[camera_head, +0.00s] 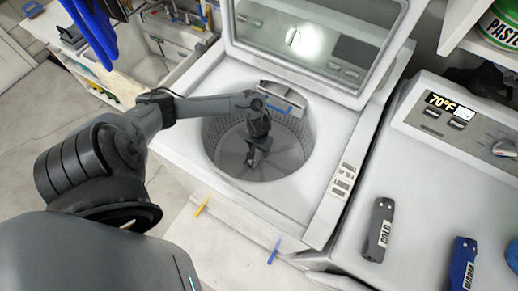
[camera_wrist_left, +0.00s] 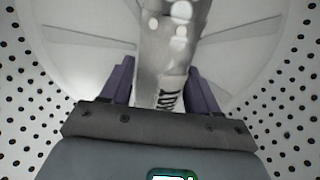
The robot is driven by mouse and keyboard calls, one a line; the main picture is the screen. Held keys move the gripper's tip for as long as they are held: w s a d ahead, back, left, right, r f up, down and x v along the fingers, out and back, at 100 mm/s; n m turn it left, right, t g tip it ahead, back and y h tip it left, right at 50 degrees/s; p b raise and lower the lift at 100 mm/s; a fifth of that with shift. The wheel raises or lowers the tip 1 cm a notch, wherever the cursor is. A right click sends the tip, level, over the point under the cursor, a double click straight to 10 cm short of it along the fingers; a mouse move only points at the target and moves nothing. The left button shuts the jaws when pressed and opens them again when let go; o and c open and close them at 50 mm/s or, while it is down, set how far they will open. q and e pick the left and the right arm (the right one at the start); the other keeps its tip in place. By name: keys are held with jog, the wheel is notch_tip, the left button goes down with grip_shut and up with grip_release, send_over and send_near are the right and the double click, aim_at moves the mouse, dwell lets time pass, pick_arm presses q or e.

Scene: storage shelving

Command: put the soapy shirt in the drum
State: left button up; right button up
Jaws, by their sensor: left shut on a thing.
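The washer drum (camera_head: 222,133) is open from above, a perforated metal tub with a finned bottom. My left gripper (camera_head: 254,155) reaches down inside it, near its middle. The perforated drum wall (camera_wrist_left: 28,120) surrounds the gripper. I cannot make out a soapy shirt in either view. My right gripper is not in view.
The washer's raised lid (camera_head: 310,40) stands behind the opening. A blue cloth (camera_head: 90,28) hangs at the upper left near a sink (camera_head: 178,42). A second appliance (camera_head: 420,190) at the right carries labelled handles and a 70°F display (camera_head: 449,106).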

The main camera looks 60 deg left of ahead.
pick_arm(q)
jog(key=shift+f, duration=0.15)
jog(key=shift+f, duration=0.45)
jog(key=o, duration=1.1)
jog(key=shift+o, duration=0.2)
jog(key=shift+r, duration=0.55)
notch_tip(320, 180, up, 12)
jog(key=p, duration=0.3)
